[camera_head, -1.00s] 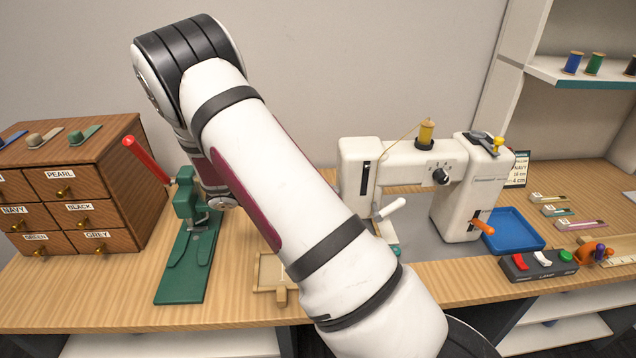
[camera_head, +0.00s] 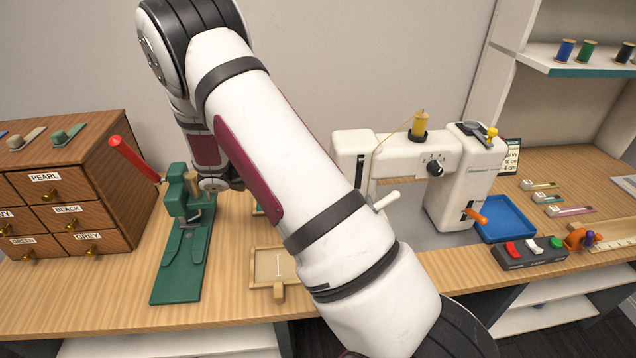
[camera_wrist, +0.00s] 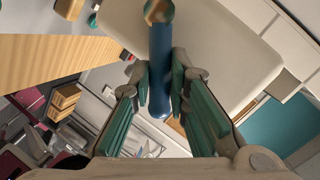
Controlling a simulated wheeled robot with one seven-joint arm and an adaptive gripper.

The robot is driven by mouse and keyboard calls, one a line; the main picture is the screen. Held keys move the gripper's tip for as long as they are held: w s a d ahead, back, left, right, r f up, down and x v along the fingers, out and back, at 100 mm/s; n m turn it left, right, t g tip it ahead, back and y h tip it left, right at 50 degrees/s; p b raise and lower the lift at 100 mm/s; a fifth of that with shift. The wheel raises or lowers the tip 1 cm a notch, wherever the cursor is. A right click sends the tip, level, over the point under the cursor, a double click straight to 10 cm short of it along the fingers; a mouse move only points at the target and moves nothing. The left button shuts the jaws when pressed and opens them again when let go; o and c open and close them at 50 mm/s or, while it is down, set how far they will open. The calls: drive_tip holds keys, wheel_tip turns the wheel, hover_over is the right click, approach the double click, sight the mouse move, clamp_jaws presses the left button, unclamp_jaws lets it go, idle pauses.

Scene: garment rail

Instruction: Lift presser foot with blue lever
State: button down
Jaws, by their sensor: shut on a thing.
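In the wrist view a round blue lever (camera_wrist: 160,50) with a brassy end at the top stands between the two green-padded fingers of my gripper (camera_wrist: 159,78), which is shut on it. Behind it is a large pale surface, apparently the machine body. In the head view the white sewing machine (camera_head: 465,185) stands right of the middle of the table. My arm crosses in front of it, hiding its lower left part. The presser foot, the blue lever and my gripper are hidden there.
A green press (camera_head: 185,245) with a red handle and a wooden drawer cabinet (camera_head: 70,165) stand at left. A small wooden tray (camera_head: 268,262) lies near the front edge. At right are a blue tray (camera_head: 505,220), a switch box (camera_head: 530,252) and an orange thing (camera_head: 578,238).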

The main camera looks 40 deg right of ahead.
drive_tip(key=c, duration=1.5)
unclamp_jaws()
drive_tip(key=shift+w, duration=0.1)
drive_tip(key=shift+c, duration=0.2)
drive_tip(key=shift+a, duration=0.1)
drive_tip(key=v, duration=1.2)
